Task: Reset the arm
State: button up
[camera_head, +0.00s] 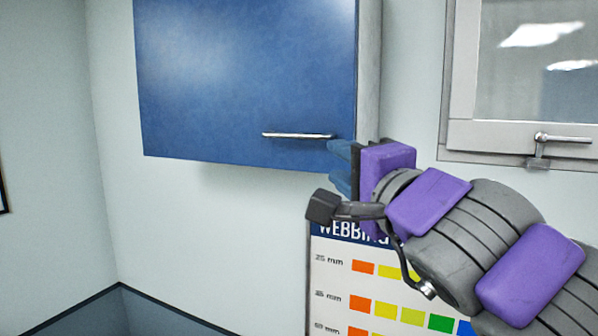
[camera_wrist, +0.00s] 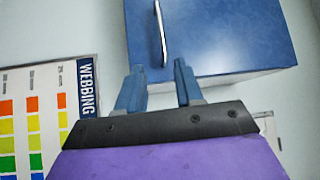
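My gripper (camera_head: 341,165) is at the end of my purple and grey arm, which reaches in from the lower right in the head view. It is just below and right of the cabinet's metal handle (camera_head: 298,135). In the wrist view my gripper (camera_wrist: 158,84) shows two blue fingers standing apart with nothing between them. The handle (camera_wrist: 160,35) is beyond the fingertips, apart from them. The blue wall cabinet (camera_head: 245,75) has its door shut.
A webbing colour chart (camera_head: 335,285) hangs on the wall below my gripper, partly hidden by my arm. A framed window (camera_head: 455,90) with a latch (camera_head: 540,145) is at the right. The wall (camera_head: 200,235) left of the chart is clear.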

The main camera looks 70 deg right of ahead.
jog(key=w+a+n+t+y+b, duration=0.55)
jog(key=w+a+n, duration=0.2)
jog(key=a, duration=0.45)
jog(key=w+a+n+t+y+b, duration=0.4)
jog(key=w+a+n+t, duration=0.3)
jog(key=a, duration=0.4)
jog(key=w+a+f+n+g+y+b, duration=0.3)
jog(key=w+a+f+n+y, duration=0.25)
jog(key=a+f, duration=0.35)
jog(key=w+a+f+n+g+y+b, duration=0.3)
jog(key=w+a+f+n+g+y, duration=0.25)
jog(key=f, duration=0.55)
jog(key=a+f+n+g+h+b, duration=0.1)
jog(key=a+f+g+b, duration=0.3)
jog(key=f, duration=1.3)
jog(key=d+f+n+g+b, duration=0.15)
jog(key=f+g, duration=0.35)
jog(key=f, duration=1.2)
jog(key=s+d+f+g+h+b, duration=0.2)
jog(key=s+d+f+g, duration=0.2)
jog(key=s+f, duration=0.3)
jog(key=s+d+f+m+g+h+b, duration=0.1)
jog(key=s+d+f+g+h+b, duration=0.1)
jog(key=s+f, duration=0.6)
notch_tip(320, 180, down, 4)
jog(key=d+g+b, duration=0.1)
jog(key=d+g, duration=0.1)
jog(key=g, duration=0.1)
jog(key=shift+m+g+h, duration=0.3)
jog(key=shift+h, duration=0.05)
